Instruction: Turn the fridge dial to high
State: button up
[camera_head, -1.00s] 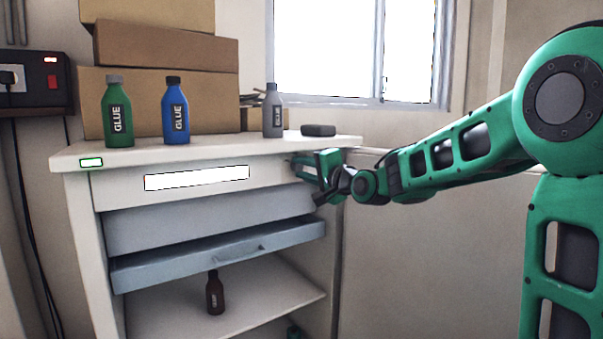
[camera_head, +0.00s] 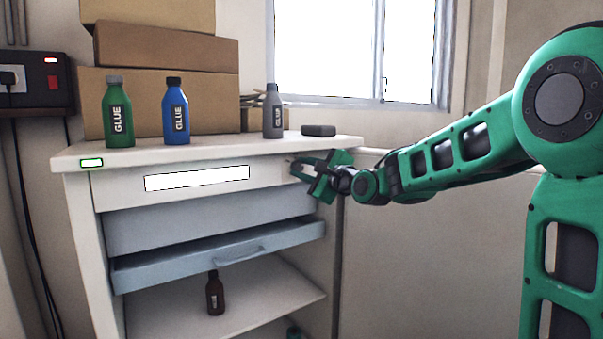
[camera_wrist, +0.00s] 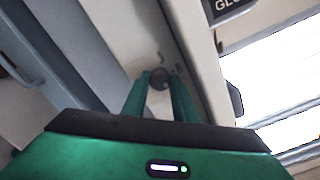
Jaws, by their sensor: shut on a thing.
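The fridge (camera_head: 76,205) is a white cabinet with a front panel along its top edge. Its dial is a small dark round knob (camera_wrist: 159,78) on that panel, seen between my fingertips in the wrist view. My gripper (camera_head: 297,167) is at the right end of the panel and is shut on the dial, one green finger on each side; it also shows in the wrist view (camera_wrist: 160,88). In the head view my fingers mostly hide the dial. I cannot read any marking around it.
A blue-grey drawer (camera_head: 215,252) sticks out below. A brown bottle (camera_head: 215,295) stands on the lower shelf. Right of the cabinet is open wall.

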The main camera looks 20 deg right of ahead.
jog(key=shift+d+f+m, duration=0.3)
jog(key=shift+f+m, duration=0.1)
jog(key=shift+m, duration=0.4)
jog(key=o, duration=1.1)
jog(key=shift+a+r, duration=0.15)
jog(key=v, duration=1)
jog(key=shift+s, duration=0.3)
